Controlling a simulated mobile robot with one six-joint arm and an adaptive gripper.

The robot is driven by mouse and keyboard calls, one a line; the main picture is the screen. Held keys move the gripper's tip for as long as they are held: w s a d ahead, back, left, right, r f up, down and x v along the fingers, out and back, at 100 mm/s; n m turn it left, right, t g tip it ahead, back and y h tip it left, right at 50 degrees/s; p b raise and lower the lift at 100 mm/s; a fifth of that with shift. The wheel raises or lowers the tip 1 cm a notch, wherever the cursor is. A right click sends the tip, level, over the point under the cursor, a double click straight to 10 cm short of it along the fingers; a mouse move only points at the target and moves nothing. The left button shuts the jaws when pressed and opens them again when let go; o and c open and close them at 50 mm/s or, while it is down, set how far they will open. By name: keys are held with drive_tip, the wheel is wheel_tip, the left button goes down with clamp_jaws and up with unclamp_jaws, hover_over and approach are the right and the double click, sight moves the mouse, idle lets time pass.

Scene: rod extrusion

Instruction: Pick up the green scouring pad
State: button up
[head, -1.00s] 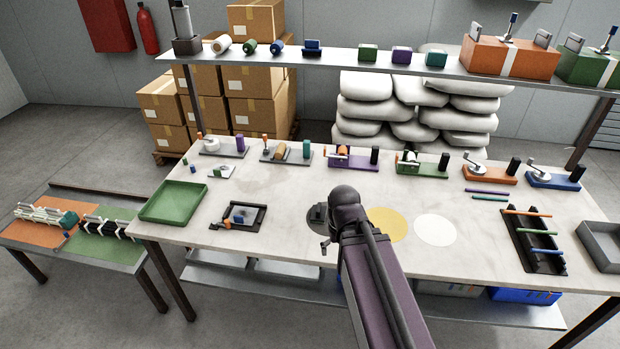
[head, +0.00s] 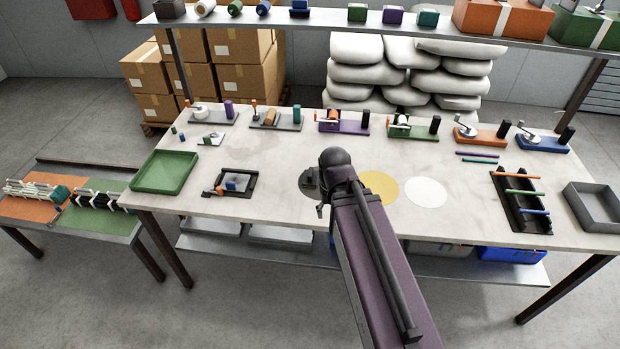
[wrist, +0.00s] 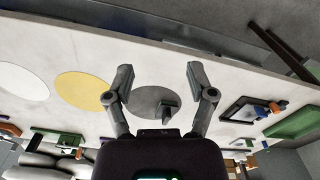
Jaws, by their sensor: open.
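A small green piece (head: 207,140) lies on a small white sheet or plate at the back left of the table. It may be the green scouring pad, but it is too small to tell. My gripper (wrist: 159,74) is open and empty in the wrist view, its two fingers spread above the table by a dark grey disc (wrist: 148,98). In the head view my arm largely hides my gripper. The green piece is well to the left of and behind my gripper there.
A green tray (head: 139,184) and a black-framed tray (head: 222,193) stand at the left. Yellow (head: 380,187) and white (head: 426,192) discs lie right of my arm. Several crank devices line the back under a shelf (head: 330,18). A black rack (head: 522,218) stands at the right.

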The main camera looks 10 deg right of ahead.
sight(310, 171)
drive_tip(key=w+r+m+p, duration=0.1)
drive_tip(key=w+m, duration=0.2)
drive_tip(key=w, duration=2.5)
drive_tip(key=shift+w+r+p, duration=0.2)
drive_tip(key=shift+r+p, duration=0.1)
drive_tip(key=shift+f, duration=0.15)
wheel_tip(310, 171, down, 8)
drive_tip(key=b, duration=0.8)
drive_tip(key=shift+a+f+b, duration=0.1)
drive_tip(key=shift+f+b, duration=0.1)
drive_tip(key=shift+b, duration=0.1)
drive_tip(key=shift+f, duration=0.1)
drive_tip(key=shift+w+f+b, duration=0.1)
drive_tip(key=shift+f+b, duration=2.4)
drive_tip(key=shift+b, duration=0.1)
clamp_jaws()
